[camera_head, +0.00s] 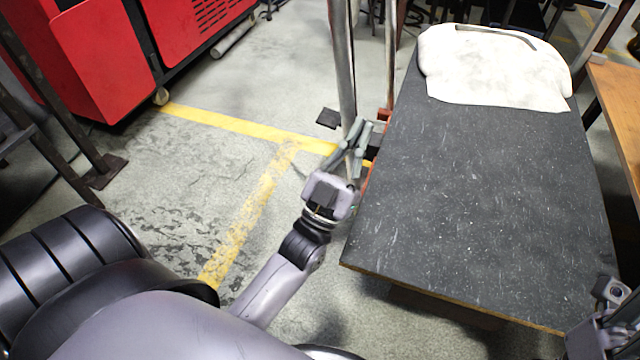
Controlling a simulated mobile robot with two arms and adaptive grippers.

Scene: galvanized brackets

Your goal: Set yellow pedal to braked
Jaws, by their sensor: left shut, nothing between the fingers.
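I cannot clearly make out a yellow pedal.
A grey upright pole (342,60) and a dark flat plate (328,118) stand beyond my left gripper. Red cabinets (105,60) are at the upper left, a wooden table (618,95) at the right. The taped floor on the left is clear.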

